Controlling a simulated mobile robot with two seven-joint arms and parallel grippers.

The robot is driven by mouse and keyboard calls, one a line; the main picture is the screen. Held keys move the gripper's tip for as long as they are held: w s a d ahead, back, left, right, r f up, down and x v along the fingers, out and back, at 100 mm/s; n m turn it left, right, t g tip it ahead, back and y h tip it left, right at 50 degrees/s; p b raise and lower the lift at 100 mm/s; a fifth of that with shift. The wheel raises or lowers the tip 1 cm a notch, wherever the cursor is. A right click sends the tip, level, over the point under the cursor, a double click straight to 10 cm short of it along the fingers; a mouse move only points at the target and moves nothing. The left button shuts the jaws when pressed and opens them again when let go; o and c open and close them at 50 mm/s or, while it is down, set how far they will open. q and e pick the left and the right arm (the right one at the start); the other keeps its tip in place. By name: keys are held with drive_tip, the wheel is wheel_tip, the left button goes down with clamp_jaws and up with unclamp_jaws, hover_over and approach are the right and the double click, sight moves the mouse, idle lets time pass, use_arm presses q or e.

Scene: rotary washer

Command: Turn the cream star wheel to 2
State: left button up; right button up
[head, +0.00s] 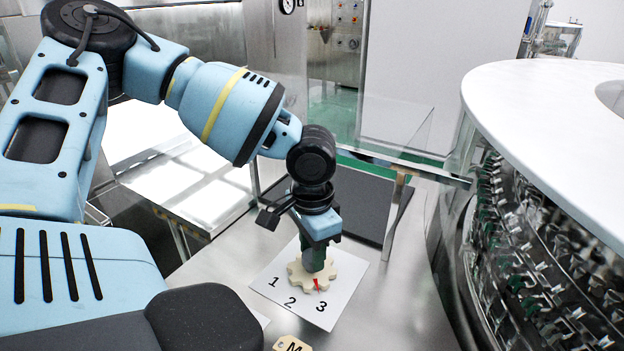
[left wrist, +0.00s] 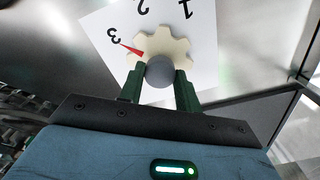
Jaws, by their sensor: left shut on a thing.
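The cream star wheel (head: 303,280) lies on a white card (head: 346,287) marked 1, 2 and 3. It also shows in the left wrist view (left wrist: 176,46). Its red pointer (head: 317,285) points at the 3; in the left wrist view the red pointer (left wrist: 132,48) also aims at the 3. My left gripper (head: 314,264) comes down from above onto the wheel's middle. In the left wrist view its dark green fingers (left wrist: 159,84) are shut on the round grey knob (left wrist: 160,71) of the wheel. In the head view the fingers hide the knob. My right gripper is not in view.
A large round machine with a white top (head: 545,100) and metal clips stands at the right. A clear panel (head: 395,125) and a metal post (head: 394,218) stand behind the card. Bare steel surface surrounds the card.

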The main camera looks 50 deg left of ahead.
use_arm(q)
drive_tip(key=m, duration=0.4)
drive_tip(key=shift+m+p, duration=0.3)
drive_tip(key=shift+m, duration=1.9)
drive_tip(key=o, duration=1)
drive_tip(key=shift+c, duration=0.2)
